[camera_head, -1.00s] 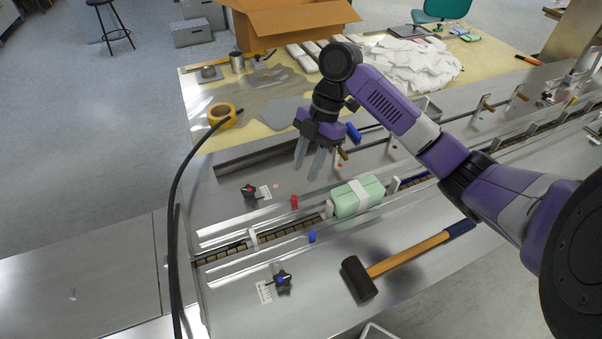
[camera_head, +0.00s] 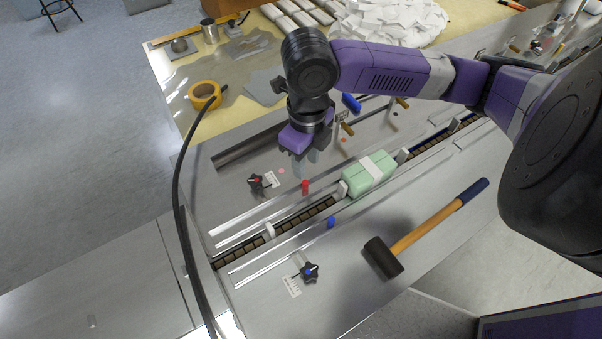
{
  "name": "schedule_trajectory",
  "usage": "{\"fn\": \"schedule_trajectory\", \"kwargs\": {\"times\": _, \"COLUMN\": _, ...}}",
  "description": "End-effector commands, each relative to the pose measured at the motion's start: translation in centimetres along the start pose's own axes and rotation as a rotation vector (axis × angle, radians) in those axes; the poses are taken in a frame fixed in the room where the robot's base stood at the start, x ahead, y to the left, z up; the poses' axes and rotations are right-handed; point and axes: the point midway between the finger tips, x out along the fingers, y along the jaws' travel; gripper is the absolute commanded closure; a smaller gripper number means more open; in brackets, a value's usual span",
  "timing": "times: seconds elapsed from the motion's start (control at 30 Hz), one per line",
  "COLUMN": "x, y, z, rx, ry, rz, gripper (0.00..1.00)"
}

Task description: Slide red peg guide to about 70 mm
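The red peg (camera_head: 305,187) stands upright on the steel deck, just behind the chain conveyor. A black star knob with a red centre (camera_head: 259,183) sits to its left, beside a small white scale (camera_head: 271,179); its markings are too small to read. My gripper (camera_head: 306,164) points down above the deck, behind the red peg and to the right of the knob. It seems apart from both. The fingers are partly hidden by the purple hand, and their gap is unclear.
A blue peg (camera_head: 331,222) and a blue-centred knob (camera_head: 309,271) are on the near side. A green wrapped pack (camera_head: 368,174) sits on the conveyor. A mallet (camera_head: 425,232) lies in front. A black cable (camera_head: 178,190) arches at left. Tape (camera_head: 205,95) lies behind.

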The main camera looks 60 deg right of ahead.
Motion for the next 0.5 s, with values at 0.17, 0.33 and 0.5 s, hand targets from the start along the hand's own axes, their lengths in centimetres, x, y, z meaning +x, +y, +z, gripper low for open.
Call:
{"fn": "schedule_trajectory", "kwargs": {"times": 0.17, "x": 2.0, "y": 0.1, "z": 0.0, "rx": 0.001, "ry": 0.003, "rz": 0.003, "gripper": 0.65}}
{"fn": "schedule_trajectory", "kwargs": {"times": 0.33, "x": 4.7, "y": 0.1, "z": 0.0, "rx": 0.003, "ry": 0.003, "rz": 0.003, "gripper": 0.65}}
{"fn": "schedule_trajectory", "kwargs": {"times": 0.5, "x": 6.7, "y": 0.0, "z": 0.0, "rx": 0.004, "ry": 0.002, "rz": 0.002, "gripper": 0.65}}
